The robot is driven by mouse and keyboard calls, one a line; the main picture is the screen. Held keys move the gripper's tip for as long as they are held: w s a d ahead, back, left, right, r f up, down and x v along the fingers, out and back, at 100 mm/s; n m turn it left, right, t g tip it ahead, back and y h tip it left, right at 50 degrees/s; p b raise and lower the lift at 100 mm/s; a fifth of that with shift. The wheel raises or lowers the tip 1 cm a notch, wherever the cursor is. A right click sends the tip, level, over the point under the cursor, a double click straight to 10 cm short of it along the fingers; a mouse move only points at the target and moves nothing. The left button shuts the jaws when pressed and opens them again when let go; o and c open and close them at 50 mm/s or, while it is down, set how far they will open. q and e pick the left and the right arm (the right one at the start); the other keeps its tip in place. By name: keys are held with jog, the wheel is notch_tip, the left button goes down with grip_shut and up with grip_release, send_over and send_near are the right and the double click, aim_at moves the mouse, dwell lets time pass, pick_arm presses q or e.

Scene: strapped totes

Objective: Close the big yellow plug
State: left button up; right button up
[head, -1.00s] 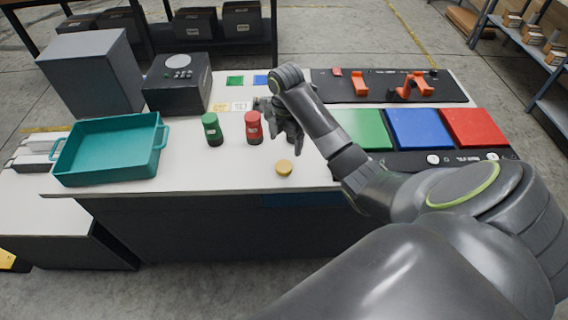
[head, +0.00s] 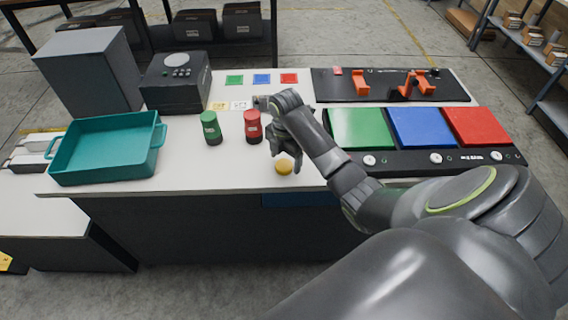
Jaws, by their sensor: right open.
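A small round yellow piece (head: 283,169) lies on the white table near its front edge; I take it for the yellow plug's cap. My right gripper (head: 287,157) points down just behind and over it, with its fingers open. I cannot tell whether the fingers touch the yellow piece. No yellow body shows; the right gripper and forearm hide part of the table behind. My left gripper is not in view.
A red bottle-like plug (head: 253,128) stands close left of my right gripper, and a green one (head: 211,129) stands further left. A teal tray (head: 108,178) is at the left. Green, blue and red panels (head: 420,128) lie to the right. Small coloured squares (head: 262,79) lie behind.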

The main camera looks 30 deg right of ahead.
aim_at(285, 162)
jog(key=shift+f, duration=0.55)
jog(key=c, duration=1)
jog(key=shift+r, duration=0.15)
jog(key=shift+r, duration=0.35)
notch_tip(285, 162, up, 3)
jog(key=shift+w+r+b, duration=0.1)
jog(key=shift+r+b, duration=0.05)
jog(key=shift+b, duration=0.15)
jog(key=shift+r+p, duration=2.3)
jog(key=shift+r, duration=0.6)
